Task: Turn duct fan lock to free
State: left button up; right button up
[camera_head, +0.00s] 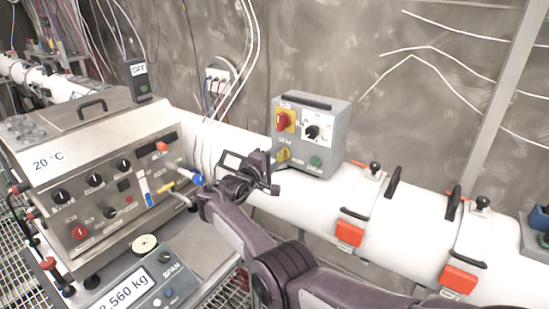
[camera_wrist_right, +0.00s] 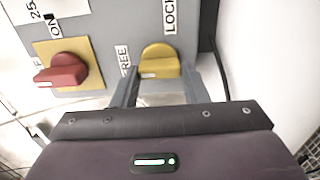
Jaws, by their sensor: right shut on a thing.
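The grey duct fan box (camera_head: 339,130) stands on the white duct. Its yellow lock knob (camera_head: 283,155) sits low on the front face. In the right wrist view the yellow knob (camera_wrist_right: 158,60) lies between the two fingers of my right gripper (camera_wrist_right: 160,88), which is shut on it. The label FREE (camera_wrist_right: 123,64) is beside the knob, and LOCK (camera_wrist_right: 170,16) is at its other side near the top edge. In the head view my right gripper (camera_head: 274,172) reaches the box from the lower left. The fingers partly hide the knob. My left gripper is out of view.
A red knob (camera_head: 285,120) on a yellow plate, a black dial (camera_head: 312,132) and a green button (camera_head: 315,161) share the box face. An instrument case (camera_head: 90,170) and a scale (camera_head: 140,285) stand to the left. Clamps with red latches (camera_head: 349,234) ring the duct at right.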

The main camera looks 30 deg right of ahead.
jog(key=shift+d+r, duration=0.15)
jog(key=o, duration=1)
jog(key=shift+s+d, duration=0.1)
jog(key=shift+d, duration=0.15)
jog(key=shift+a, duration=0.15)
jog(key=shift+a, duration=0.25)
jog(key=v, duration=0.7)
jog(key=shift+s+b, duration=0.1)
jog(key=shift+b, duration=0.25)
